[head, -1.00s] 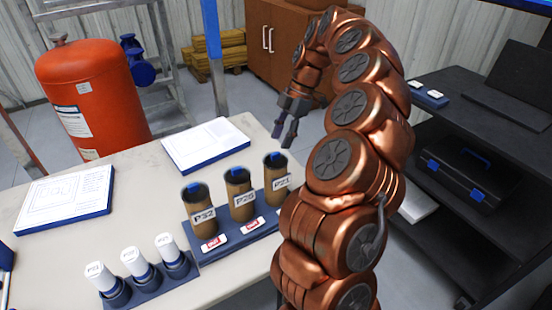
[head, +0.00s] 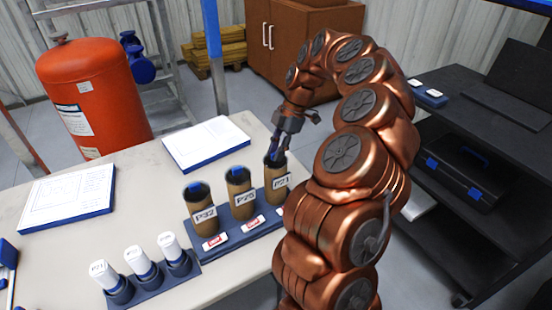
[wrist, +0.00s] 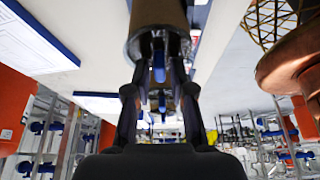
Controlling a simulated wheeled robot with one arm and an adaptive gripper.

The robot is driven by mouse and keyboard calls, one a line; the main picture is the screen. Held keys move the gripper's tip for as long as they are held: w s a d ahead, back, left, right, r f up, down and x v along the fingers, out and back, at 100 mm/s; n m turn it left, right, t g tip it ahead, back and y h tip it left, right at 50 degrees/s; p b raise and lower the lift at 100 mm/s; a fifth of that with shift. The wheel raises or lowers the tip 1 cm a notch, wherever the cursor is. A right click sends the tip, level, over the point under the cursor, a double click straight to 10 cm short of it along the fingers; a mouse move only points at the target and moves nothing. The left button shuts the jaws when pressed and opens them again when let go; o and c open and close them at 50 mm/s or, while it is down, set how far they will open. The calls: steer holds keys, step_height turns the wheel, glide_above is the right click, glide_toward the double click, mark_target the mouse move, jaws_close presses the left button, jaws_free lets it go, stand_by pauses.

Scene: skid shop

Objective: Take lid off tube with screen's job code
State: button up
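Three brown tubes with dark lids and blue lid tabs stand upright in a blue rack (head: 233,242). The left tube (head: 202,222) reads P32, the middle tube (head: 241,207) seems to read P20, and the right tube (head: 275,187) reads P21. My gripper (head: 270,155) is at the top of the P21 tube, pointing down. In the wrist view, the blue tab (wrist: 158,66) of that tube's dark lid lies between my two fingers (wrist: 158,58), which look apart with small gaps beside the tab. The screen (head: 530,4) shows only an edge at the top right; no code is readable.
White-capped cylinders (head: 138,261) stand in a blue holder at the table's front. Flat blue-edged boards with drawings lie on the table (head: 130,200), at left (head: 68,195) and back (head: 205,142). A black shelf (head: 480,120) with a toolbox (head: 461,172) stands right.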

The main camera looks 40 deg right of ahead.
jaws_close()
steer(key=shift+r, duration=0.1)
